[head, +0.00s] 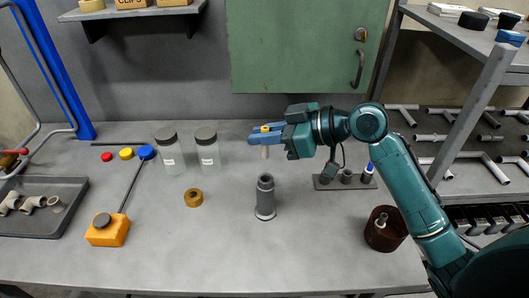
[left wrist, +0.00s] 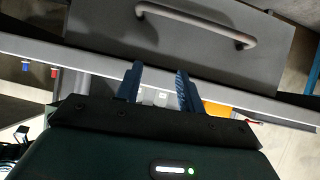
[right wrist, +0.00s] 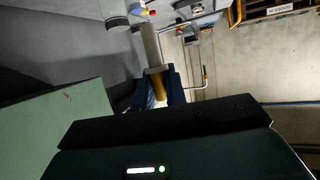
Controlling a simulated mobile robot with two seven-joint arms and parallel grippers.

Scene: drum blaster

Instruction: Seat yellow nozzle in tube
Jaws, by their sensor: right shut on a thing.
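My right gripper (head: 264,135) is shut on the yellow nozzle (head: 265,128), which hangs upright with its pale stem downward. The nozzle's stem also shows in the right wrist view (right wrist: 152,48), with its yellow part between the fingers. The grey tube (head: 265,197) stands upright on the bench. The nozzle is above the tube in the head view, with a clear gap between stem and tube mouth. My left gripper (left wrist: 160,85) is open and empty in the left wrist view. It is outside the head view.
A rack (head: 345,182) with a blue-tipped piece stands right of the tube. A brown cup (head: 385,232) is at the front right. Two lidded jars (head: 208,155), a tan ring (head: 193,198) and an orange block (head: 108,232) are left. Bench around the tube is clear.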

